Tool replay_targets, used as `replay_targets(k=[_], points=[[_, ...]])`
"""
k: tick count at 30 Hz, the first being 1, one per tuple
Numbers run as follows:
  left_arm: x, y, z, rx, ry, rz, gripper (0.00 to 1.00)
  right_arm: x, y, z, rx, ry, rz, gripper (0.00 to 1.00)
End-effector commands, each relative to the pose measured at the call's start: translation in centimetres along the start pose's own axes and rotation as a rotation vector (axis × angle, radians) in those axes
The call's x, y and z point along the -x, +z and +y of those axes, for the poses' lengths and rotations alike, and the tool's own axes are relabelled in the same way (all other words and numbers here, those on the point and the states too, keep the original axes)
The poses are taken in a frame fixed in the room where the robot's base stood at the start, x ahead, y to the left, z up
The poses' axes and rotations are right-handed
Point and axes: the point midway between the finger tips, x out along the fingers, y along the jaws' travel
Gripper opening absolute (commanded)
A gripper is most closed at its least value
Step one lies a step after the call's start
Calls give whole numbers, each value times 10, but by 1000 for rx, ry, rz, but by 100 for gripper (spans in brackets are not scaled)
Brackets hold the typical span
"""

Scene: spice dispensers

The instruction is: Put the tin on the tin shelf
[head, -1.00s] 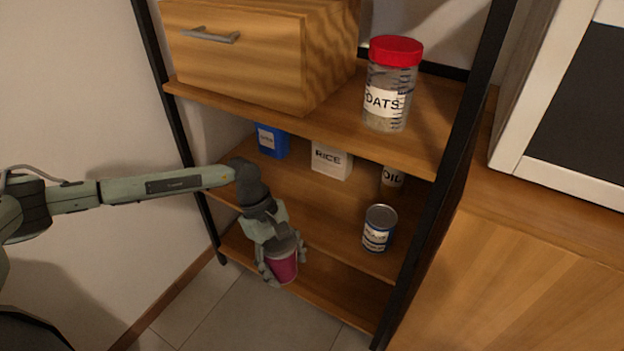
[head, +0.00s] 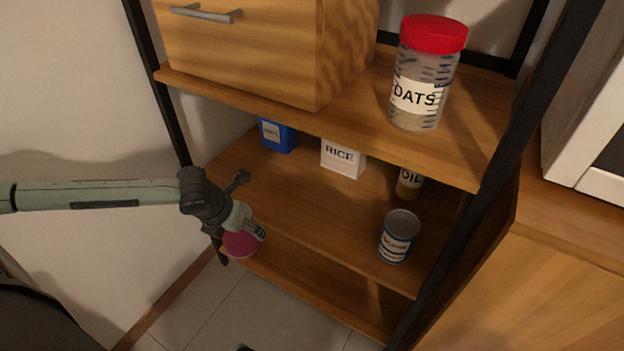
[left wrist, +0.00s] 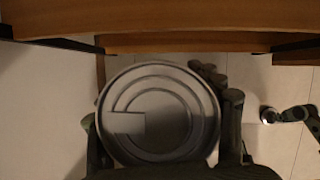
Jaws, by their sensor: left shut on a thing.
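My left gripper (head: 240,245) is shut on a tin with a magenta side (head: 240,244), in front of the shelf unit's left part and outside it. In the left wrist view the tin's round grey metal end (left wrist: 160,112) sits between the fingers. Gripper and wrist hide part of the tin in the head view. Another tin (head: 397,240), silver with a blue and white label, stands upright at the right front of the middle shelf (head: 310,205). A bare lower shelf (head: 300,285) lies beneath. An arm part (left wrist: 295,114) at the wrist view's right edge may be my right gripper; its jaws are unclear.
A blue box (head: 277,135), a white RICE box (head: 342,157) and an OIL container (head: 409,183) stand at the middle shelf's back. Above are an OATS jar (head: 425,75) and a wooden drawer (head: 250,50). Dark posts (head: 160,95) edge the unit. The middle shelf's front left is clear.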

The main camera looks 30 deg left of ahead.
Motion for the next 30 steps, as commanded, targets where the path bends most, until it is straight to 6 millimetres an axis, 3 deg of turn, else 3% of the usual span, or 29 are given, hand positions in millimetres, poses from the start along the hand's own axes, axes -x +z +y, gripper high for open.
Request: replay_targets(k=[15,23,29,30], points=[[-44,115,0,11,0,-5,18,-16,3,-2,2,-9,-11,100],[-55,136,0,9,1,-2,18,-21,1,-3,2,-9,-8,100],[-66,166,0,9,0,-3,18,-20,-4,-3,-1,-11,2,100],[-72,161,1,8,2,2,18,-19,-4,-3,-1,-11,2,100]])
